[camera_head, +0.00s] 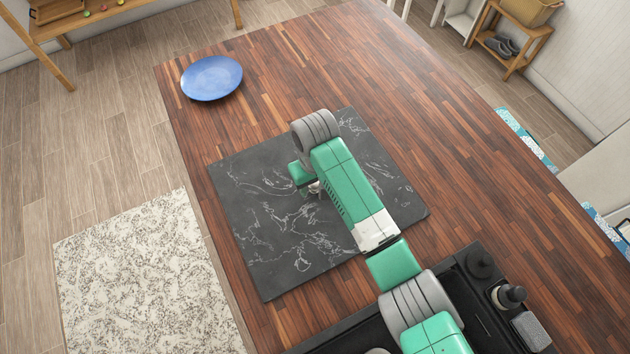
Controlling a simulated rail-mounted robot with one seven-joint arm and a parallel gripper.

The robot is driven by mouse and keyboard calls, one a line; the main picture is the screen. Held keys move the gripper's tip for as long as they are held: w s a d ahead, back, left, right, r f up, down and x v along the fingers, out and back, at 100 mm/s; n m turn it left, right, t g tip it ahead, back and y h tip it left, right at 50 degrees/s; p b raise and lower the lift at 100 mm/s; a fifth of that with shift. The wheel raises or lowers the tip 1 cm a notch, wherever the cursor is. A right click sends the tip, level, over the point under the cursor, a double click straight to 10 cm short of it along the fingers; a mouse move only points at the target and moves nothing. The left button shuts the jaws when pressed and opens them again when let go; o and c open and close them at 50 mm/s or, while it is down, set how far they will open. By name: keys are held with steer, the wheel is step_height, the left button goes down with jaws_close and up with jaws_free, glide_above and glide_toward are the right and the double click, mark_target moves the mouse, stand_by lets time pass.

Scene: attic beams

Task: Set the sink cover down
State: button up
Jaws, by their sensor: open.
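The sink cover (270,226) is a dark grey square slab with white marble veins. It appears to lie flat on the wooden countertop (450,150), turned at an angle, next to the black sink. My arm crosses its right half and hides part of it. My gripper (314,189) is over the slab near its middle, partly hidden by my arm. It is open, and nothing shows between its fingers. I cannot tell whether the fingertips touch the slab.
A blue plate (211,78) stands at the far left corner of the countertop. The black sink (462,312) is at the bottom, with a dark bottle (509,297) and a grey sponge-like block (531,331) on its right edge. Bare wood lies beyond and right of the slab.

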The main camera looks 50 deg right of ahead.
mark_target(315, 186)
step_height(315, 186, up, 12)
steer(key=p, duration=0.1)
steer(key=shift+r, duration=0.15)
